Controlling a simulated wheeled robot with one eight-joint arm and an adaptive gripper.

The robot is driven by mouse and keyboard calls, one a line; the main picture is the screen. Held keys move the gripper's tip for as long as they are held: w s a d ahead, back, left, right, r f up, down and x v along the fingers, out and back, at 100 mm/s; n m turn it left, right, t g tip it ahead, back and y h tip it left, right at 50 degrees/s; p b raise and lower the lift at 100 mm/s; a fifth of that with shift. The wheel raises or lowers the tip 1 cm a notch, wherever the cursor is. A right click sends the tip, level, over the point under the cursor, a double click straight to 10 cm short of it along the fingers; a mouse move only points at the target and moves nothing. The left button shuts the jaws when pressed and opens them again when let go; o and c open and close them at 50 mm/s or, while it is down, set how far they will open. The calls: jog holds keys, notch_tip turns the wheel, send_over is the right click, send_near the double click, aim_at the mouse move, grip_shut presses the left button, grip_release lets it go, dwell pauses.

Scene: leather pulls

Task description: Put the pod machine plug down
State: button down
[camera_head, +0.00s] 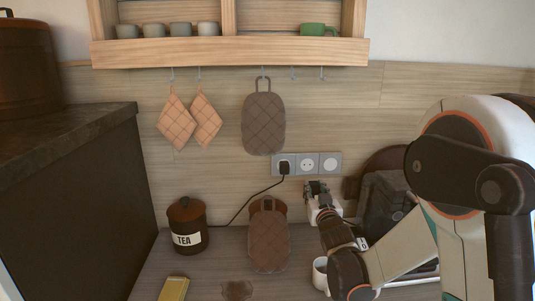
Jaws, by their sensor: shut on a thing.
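My gripper (316,188) is in front of the wall, just below and right of the socket strip (307,164). It is shut on a small dark thing, taken to be the pod machine plug; the fingers hide most of it and its shape is unclear. It is held above the counter, apart from the sockets. A black plug (284,168) sits in the left socket, and its black cable (251,199) runs down to the left. The middle and right sockets are empty. A dark appliance (383,205), perhaps the pod machine, stands right of my gripper, partly hidden by my arm.
A brown tea tin (187,226), a quilted mitt (268,242) leaning on a brown pot (267,206), a white mug (320,273), a yellow item (173,289) and a brown coaster (237,290) occupy the counter (215,264). Another mitt (263,123) hangs above the sockets.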

jog(key=s+f, duration=0.3)
jog(key=shift+s+f, duration=0.1)
jog(key=shift+s, duration=0.3)
dwell(0.8)
